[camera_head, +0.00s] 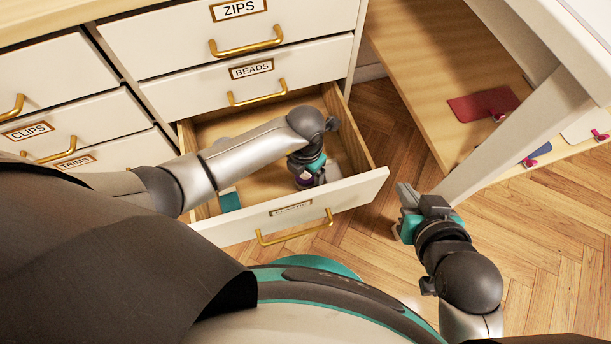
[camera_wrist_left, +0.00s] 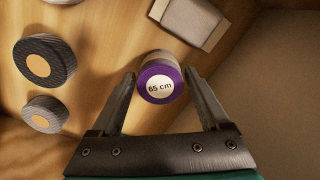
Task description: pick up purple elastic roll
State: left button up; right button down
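The purple elastic roll (camera_wrist_left: 157,84) stands on the wooden drawer floor in the left wrist view, with a white "65 cm" label on its end. My left gripper (camera_wrist_left: 161,80) is open, with one finger on each side of the roll. A gap shows between the roll and the left finger; I cannot tell if the right finger touches. In the head view my left gripper (camera_head: 306,176) reaches down into the open elastic drawer (camera_head: 340,192), and a bit of purple shows under it. My right gripper (camera_head: 404,200) is empty outside the drawer; its finger opening is unclear.
Dark grey rolls with orange centres (camera_wrist_left: 38,63) lie left of the purple roll, and a pale block (camera_wrist_left: 190,18) lies above it. The drawer's front wall (camera_head: 295,208) and sides surround my left gripper. A white table leg (camera_head: 500,135) stands close to my right gripper.

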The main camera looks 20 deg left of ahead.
pick_arm(q)
jog(key=c, duration=1)
jog(key=shift+c, duration=0.4)
jog(key=shift+r, duration=0.1)
